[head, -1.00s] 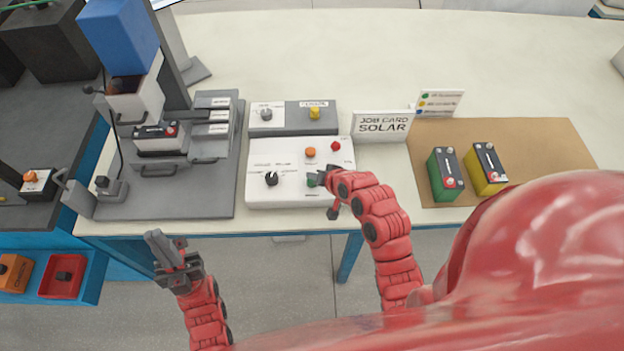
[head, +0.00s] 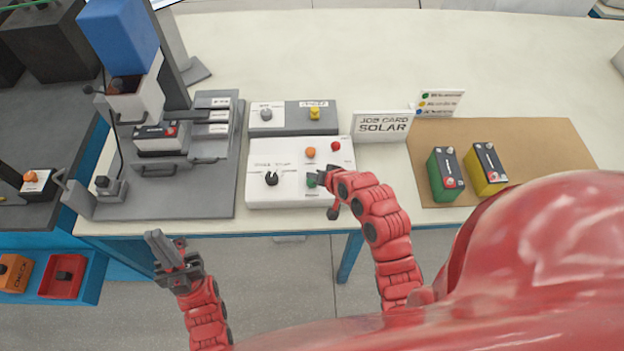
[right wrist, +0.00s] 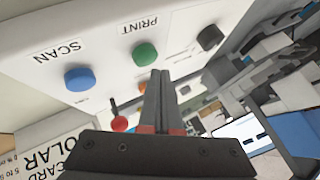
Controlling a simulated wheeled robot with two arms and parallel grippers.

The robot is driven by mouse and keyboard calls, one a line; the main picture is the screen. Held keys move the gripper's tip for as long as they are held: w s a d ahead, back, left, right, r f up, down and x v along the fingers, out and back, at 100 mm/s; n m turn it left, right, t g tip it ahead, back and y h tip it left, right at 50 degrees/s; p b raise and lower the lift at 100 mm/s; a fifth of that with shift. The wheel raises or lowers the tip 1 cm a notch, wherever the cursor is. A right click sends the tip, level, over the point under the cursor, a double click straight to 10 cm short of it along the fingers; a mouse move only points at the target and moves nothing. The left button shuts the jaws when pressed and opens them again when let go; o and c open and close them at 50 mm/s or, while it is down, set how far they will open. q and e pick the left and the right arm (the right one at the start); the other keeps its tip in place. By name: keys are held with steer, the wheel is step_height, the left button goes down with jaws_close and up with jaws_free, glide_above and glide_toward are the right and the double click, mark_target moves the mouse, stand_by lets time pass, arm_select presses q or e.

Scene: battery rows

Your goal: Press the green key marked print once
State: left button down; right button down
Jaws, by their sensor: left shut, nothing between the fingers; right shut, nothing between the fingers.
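The white control panel (head: 262,188) lies on the table. Its green key (head: 311,180) is partly covered by my right gripper (head: 319,177) in the head view. In the right wrist view the green key (right wrist: 145,53) shows whole, with PRINT printed beside it. The shut fingertips of my right gripper (right wrist: 160,74) appear right beside the key's edge; I cannot tell whether they touch it. My left gripper (head: 157,240) is shut and empty, in front of the table's front edge, away from the panel.
A blue SCAN key (right wrist: 78,78) sits beside the green one. The panel also has a black knob (head: 271,179), an orange button (head: 310,152) and a red one (head: 335,146). A SOLAR job card (head: 383,126) and two batteries (head: 443,174) stand to the right.

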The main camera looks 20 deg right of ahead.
steer(key=shift+f+b, duration=0.3)
steer(key=shift+f, duration=0.1)
steer(key=shift+f+b, duration=0.4)
steer(key=shift+f, duration=0.15)
stand_by(0.6)
stand_by(0.4)
steer(key=shift+r+p, duration=0.5)
steer(key=shift+r, duration=0.45)
steer(key=shift+r+p, duration=1.25)
steer(key=shift+r, duration=1.3)
